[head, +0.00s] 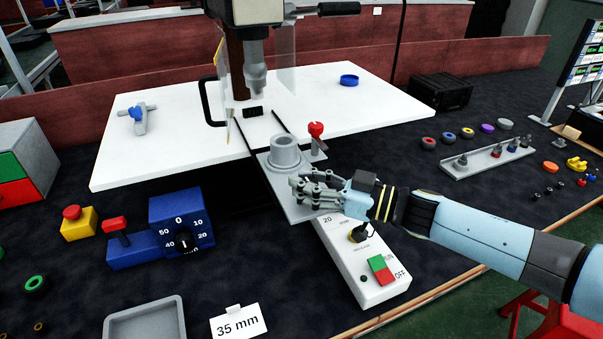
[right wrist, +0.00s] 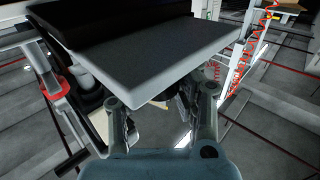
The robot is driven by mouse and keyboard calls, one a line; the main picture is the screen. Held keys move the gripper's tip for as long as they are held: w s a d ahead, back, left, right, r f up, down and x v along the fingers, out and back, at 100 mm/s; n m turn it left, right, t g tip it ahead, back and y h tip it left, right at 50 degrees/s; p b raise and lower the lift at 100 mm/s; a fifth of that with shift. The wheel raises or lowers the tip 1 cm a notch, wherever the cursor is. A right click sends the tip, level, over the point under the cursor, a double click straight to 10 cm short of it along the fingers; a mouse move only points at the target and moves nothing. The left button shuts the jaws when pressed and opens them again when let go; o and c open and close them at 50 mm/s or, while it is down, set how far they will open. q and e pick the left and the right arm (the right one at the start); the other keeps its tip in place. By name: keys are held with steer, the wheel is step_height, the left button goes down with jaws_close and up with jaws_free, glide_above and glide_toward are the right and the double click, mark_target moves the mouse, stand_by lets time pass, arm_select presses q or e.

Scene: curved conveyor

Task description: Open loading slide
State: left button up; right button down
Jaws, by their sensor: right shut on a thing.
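The loading slide (head: 275,185) is a grey plate at the front of the white machine table, with a round grey holder (head: 285,152) upright on it. It sticks out past the table's front edge, and two dark rails run back from it under the machine head. A red-knobbed post (head: 316,131) stands at its right. My right gripper (head: 306,188) is shut on the slide's front right part. In the right wrist view, a grey plate (right wrist: 165,50) lies close above the fingers (right wrist: 160,108); their contact is partly hidden. My left gripper is not in view.
A white control box (head: 365,270) with green and red buttons sits below the slide. A blue dial box (head: 180,222) and a yellow stop button (head: 78,222) are at left. A clear guard (head: 223,85) with a black handle hangs by the machine head. Small parts lie at right.

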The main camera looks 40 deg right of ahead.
steer(key=shift+s, duration=0.7)
steer(key=c, duration=1.5)
jaws_free()
steer(key=o, duration=0.6)
steer(key=shift+s+d, duration=0.2)
steer(key=shift+d, duration=0.15)
steer(key=shift+c, duration=0.2)
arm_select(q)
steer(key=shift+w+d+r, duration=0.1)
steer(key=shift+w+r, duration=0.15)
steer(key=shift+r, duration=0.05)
arm_select(e)
steer(key=shift+a, duration=0.1)
steer(key=shift+a, duration=0.15)
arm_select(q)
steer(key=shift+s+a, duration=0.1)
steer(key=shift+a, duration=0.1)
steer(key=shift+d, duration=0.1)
arm_select(e)
steer(key=v, duration=1.2)
